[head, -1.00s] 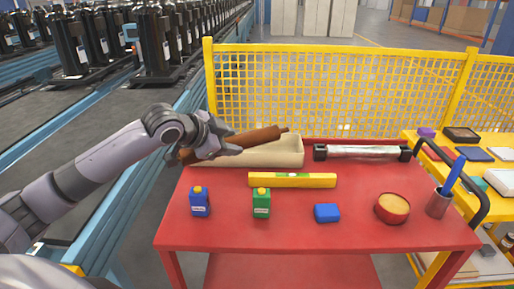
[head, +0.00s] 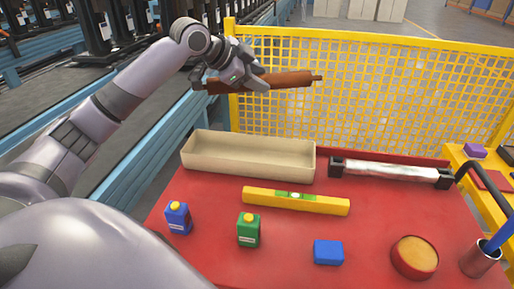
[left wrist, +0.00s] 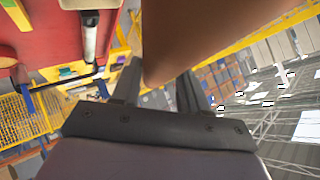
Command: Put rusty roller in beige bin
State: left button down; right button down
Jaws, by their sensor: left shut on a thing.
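The rusty roller (head: 290,79) is a brown cylinder with thin end pins, held roughly level in the head view. My left gripper (head: 244,80) is shut on it near its left part, in front of the yellow mesh fence. In the left wrist view the roller (left wrist: 205,32) passes large between the fingers of my left gripper (left wrist: 158,88). The beige bin (head: 247,168) is a long open box at the back left of the red table. It looks empty. The roller is above the bin's far side, clear of it. My right gripper is not in view.
The mesh fence (head: 400,95) stands behind.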

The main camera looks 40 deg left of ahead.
pick_arm(q)
notch_tip(320, 180, down, 18)
jog(key=shift+r+b, duration=0.15)
jog(key=shift+b, duration=0.4)
jog(key=c, duration=0.6)
grip_release()
jog(key=shift+s+f, duration=0.1)
jog(key=shift+f, duration=0.1)
jog(key=shift+r, duration=0.15)
jog(key=shift+v, duration=5.9)
